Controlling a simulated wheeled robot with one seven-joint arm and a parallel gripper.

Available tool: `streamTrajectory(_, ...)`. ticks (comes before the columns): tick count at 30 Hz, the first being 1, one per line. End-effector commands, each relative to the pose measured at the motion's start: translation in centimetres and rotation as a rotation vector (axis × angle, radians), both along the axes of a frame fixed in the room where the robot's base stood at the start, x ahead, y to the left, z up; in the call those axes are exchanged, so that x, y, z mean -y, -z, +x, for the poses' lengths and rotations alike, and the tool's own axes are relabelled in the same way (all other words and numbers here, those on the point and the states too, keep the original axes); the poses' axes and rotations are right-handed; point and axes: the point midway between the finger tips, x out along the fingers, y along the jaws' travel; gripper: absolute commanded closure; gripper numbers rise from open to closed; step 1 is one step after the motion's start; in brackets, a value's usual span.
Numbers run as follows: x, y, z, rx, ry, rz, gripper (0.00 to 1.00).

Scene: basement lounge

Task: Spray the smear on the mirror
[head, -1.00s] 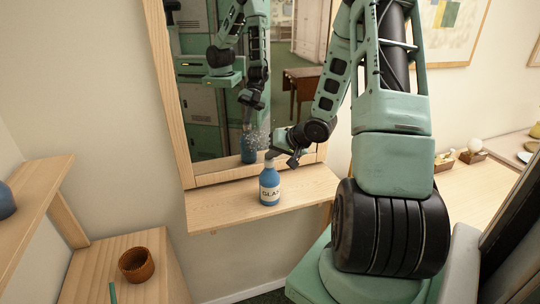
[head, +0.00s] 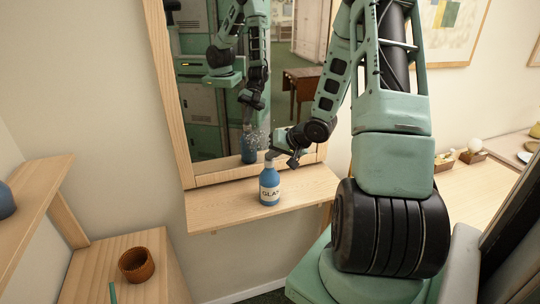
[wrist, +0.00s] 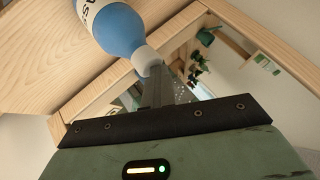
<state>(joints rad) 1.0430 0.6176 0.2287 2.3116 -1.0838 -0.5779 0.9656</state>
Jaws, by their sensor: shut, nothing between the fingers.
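A blue spray bottle (head: 269,188) with a white label and pale top stands upright on the wooden ledge (head: 220,208) below the mirror (head: 208,130). A whitish speckled smear (head: 260,136) shows low on the mirror glass, just behind the bottle's top. My gripper (head: 273,155) is at the bottle's top, with its fingers shut and nothing between them. In the wrist view, the shut fingertips (wrist: 160,72) are right by the bottle's white neck (wrist: 147,60); I cannot tell whether they touch it. The bottle's nozzle is hidden there.
A wooden shelf (head: 35,200) juts in at the left. A brown woven cup (head: 136,264) stands on a lower wooden surface. A long counter (head: 468,195) with small items lies at the right. The ledge beside the bottle is clear.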

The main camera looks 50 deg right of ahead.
Motion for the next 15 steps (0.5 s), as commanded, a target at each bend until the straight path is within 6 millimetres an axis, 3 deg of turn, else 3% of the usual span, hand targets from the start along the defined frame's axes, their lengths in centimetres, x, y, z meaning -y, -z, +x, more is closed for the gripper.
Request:
streamTrajectory(1,-0.35,1.05,-0.54,-0.025,-0.001,0.010,1.00)
streamTrajectory(15,-0.37,1.88,-0.54,-0.026,-0.001,0.011,1.00)
